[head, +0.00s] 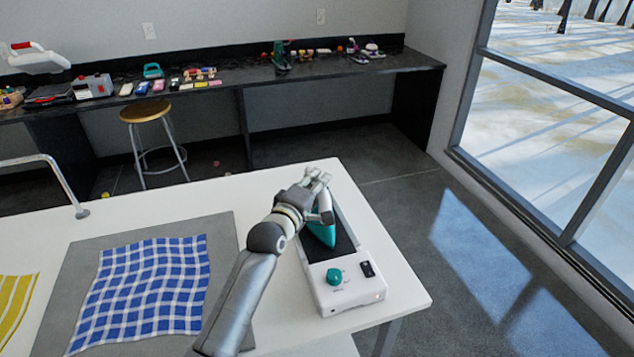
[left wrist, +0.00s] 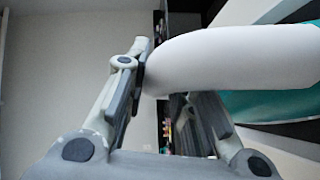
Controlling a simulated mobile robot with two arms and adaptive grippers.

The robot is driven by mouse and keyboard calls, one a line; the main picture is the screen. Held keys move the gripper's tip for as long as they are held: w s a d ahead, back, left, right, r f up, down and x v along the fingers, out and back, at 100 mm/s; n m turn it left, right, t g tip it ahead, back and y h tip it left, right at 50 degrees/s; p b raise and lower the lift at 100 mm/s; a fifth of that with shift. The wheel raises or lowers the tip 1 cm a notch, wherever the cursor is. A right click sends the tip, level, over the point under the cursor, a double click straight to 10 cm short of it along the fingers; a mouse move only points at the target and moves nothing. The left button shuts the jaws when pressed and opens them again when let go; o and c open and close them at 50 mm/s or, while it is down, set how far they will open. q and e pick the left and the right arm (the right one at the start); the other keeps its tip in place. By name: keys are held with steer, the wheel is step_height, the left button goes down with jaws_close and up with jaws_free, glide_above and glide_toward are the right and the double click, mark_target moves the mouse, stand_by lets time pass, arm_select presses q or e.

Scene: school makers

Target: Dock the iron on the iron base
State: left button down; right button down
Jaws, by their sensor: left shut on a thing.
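The iron (head: 322,233) shows as a teal body, with its upper part hidden by my left gripper (head: 321,182). In the left wrist view my left gripper (left wrist: 160,95) is shut on the iron's white handle (left wrist: 240,62), and the teal body (left wrist: 270,105) lies to the right. The iron base (head: 340,275) is white with a dark plate, a teal knob and a black switch. It stands near the right end of the white table. The iron is over or on the dark plate; I cannot tell if it touches. My right gripper is not in view.
A blue checked cloth (head: 150,285) lies on a grey mat (head: 60,325) to the left, with a yellow striped cloth (head: 14,305) beyond it. A metal tap (head: 62,180) stands at the left. A stool (head: 147,112) and a cluttered dark counter (head: 395,66) are at the back.

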arm_select(q)
steer(key=shift+r, duration=0.3)
stand_by(0.5)
steer(key=shift+f, duration=0.1)
stand_by(0.4)
steer(key=shift+f, duration=0.55)
